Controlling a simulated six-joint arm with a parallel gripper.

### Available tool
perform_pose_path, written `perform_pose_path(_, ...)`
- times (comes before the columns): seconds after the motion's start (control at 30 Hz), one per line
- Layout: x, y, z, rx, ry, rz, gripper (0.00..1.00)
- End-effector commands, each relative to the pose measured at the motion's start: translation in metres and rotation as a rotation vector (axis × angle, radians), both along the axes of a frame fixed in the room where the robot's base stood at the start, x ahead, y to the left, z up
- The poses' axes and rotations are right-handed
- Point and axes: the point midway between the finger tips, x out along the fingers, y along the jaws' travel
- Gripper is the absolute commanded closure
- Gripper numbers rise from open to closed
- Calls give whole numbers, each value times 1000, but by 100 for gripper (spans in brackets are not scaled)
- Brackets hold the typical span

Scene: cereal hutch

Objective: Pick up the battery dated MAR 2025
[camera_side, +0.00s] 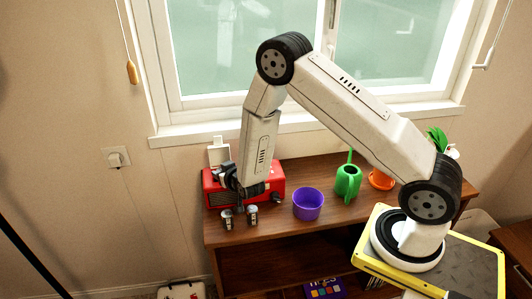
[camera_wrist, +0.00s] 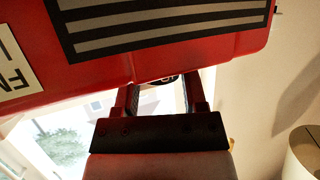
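Two small dark-and-silver cylinders, which look like batteries, stand near the front left edge of the wooden hutch top: a left battery (camera_side: 227,218) and a right battery (camera_side: 252,214). Their dates are too small to read. In the wrist view, the fingers of my gripper (camera_wrist: 163,96) are apart, with nothing visibly clamped. A dark rounded thing with pale letters (camera_wrist: 166,79) shows between and beyond the fingertips, partly hidden by red casing. I cannot tell what it is.
The red radio (camera_side: 277,183) stands close behind the batteries and fills the top of the wrist view (camera_wrist: 230,50). A purple bowl (camera_side: 308,204), green watering can (camera_side: 347,182) and orange dish (camera_side: 381,180) stand to the right. The hutch top (camera_side: 270,229) is clear in front.

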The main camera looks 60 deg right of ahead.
Motion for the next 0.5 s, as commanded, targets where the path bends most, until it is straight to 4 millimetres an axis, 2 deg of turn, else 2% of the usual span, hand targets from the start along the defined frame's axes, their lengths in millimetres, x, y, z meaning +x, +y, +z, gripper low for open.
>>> perform_pose_path(0.03,0,0,0,0,0,0,65)
perform_pose_path(0.13,0,0,0,0,0,0,96)
perform_pose_path(0.17,0,0,0,0,0,0,100)
perform_pose_path(0.5,0,0,1,0,-1,0,100)
